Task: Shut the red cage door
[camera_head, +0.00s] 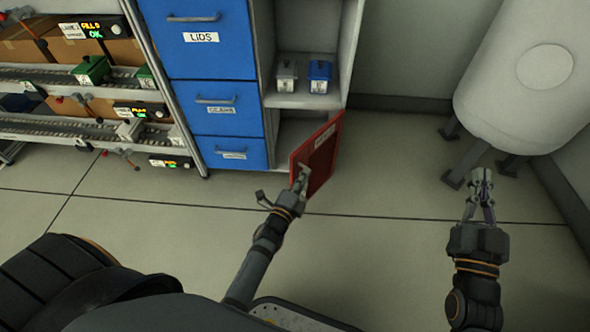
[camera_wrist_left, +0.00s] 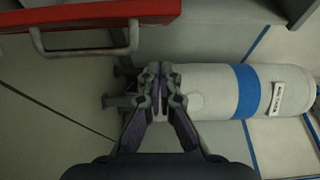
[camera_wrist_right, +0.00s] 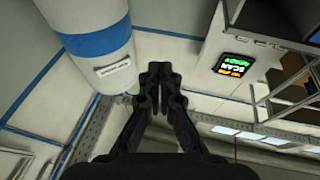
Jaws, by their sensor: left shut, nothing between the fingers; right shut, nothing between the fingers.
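The red cage door (camera_head: 324,158) stands ajar in the lower part of the grey and white cabinet, swung out from its right side, with a label near its top. My left gripper (camera_head: 301,178) is shut and empty at the door's front face, close to its free left edge. The left wrist view shows the red door (camera_wrist_left: 95,14) and its grey bar handle (camera_wrist_left: 85,42) to the upper left of the shut fingertips (camera_wrist_left: 160,75). I cannot tell whether the fingers touch the door. My right gripper (camera_head: 480,185) is shut and empty, far to the right of the door.
Blue drawers (camera_head: 213,85) stand left of the door. A grey box (camera_head: 287,77) and a blue box (camera_head: 319,76) sit on the shelf above. A white tank (camera_head: 530,75) on dark feet stands at right. The floor (camera_head: 385,165) between door and tank is clear.

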